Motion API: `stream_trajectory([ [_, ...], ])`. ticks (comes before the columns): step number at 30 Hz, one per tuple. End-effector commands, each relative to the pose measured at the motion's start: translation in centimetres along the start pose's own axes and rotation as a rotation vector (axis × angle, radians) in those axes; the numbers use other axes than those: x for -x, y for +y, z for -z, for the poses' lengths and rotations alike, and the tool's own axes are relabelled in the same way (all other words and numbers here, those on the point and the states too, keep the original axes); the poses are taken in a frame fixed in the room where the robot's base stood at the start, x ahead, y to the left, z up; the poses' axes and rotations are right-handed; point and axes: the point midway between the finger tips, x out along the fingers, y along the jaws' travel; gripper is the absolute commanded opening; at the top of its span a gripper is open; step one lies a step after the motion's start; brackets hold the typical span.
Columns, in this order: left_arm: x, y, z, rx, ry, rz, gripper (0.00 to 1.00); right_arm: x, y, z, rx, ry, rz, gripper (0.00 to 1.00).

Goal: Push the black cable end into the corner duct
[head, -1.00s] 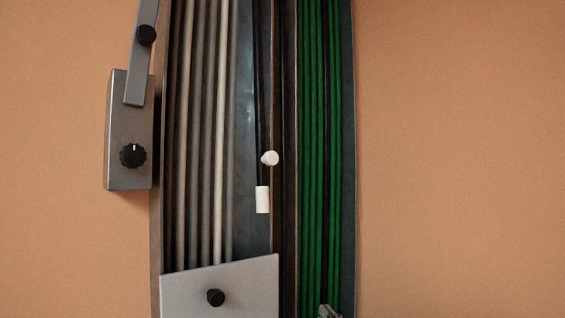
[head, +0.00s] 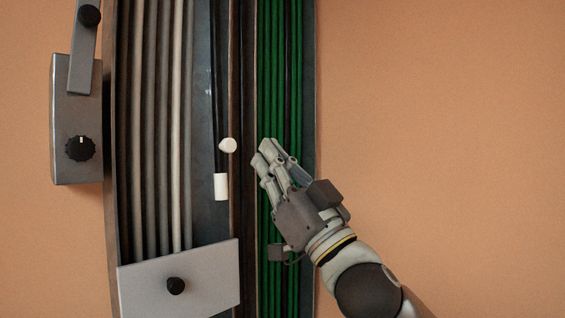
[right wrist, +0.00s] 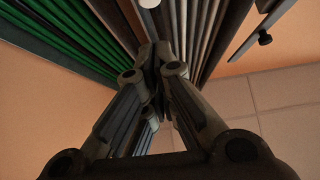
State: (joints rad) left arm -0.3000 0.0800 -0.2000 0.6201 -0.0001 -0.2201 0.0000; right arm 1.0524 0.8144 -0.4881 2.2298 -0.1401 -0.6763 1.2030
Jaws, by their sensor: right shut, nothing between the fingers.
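The black cable (head: 216,110) hangs down along the duct in the head view and ends in a white sleeve (head: 221,187). A white round knob (head: 228,145) sits just right of the cable, above the sleeve. The corner duct (head: 203,215) is a long dark metal channel with cables in it. My right gripper (head: 262,152) is in front of the green cables, right of the white knob and apart from it. Its fingers are shut and empty; they also show closed together in the right wrist view (right wrist: 158,52). My left gripper is not in view.
Green cables (head: 266,60) fill the right channel, and grey and white cables (head: 176,120) the left one. A grey cover plate (head: 205,280) with a black knob crosses the lower left. A grey box (head: 76,120) with a dial and lever is at left. The orange wall at right is bare.

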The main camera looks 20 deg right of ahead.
Motion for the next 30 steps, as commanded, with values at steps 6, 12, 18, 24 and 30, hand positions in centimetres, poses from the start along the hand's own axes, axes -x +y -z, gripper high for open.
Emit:
stream_trajectory([
  [6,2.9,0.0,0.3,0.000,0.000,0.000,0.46,-4.5,0.0,-0.1,0.000,-0.003,-0.001,0.00],
  [12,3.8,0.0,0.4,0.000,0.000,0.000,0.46,-5.9,0.0,-2.1,-0.001,-0.002,-0.001,0.00],
  [18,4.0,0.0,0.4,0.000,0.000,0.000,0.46,-6.4,0.0,-2.9,0.001,-0.001,-0.001,0.00],
  [24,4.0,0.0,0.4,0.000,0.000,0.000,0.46,-6.4,0.0,-2.9,0.001,-0.001,-0.001,0.00],
  [30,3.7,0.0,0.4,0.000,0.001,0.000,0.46,-6.6,0.1,-3.4,0.000,-0.001,-0.002,0.00],
])
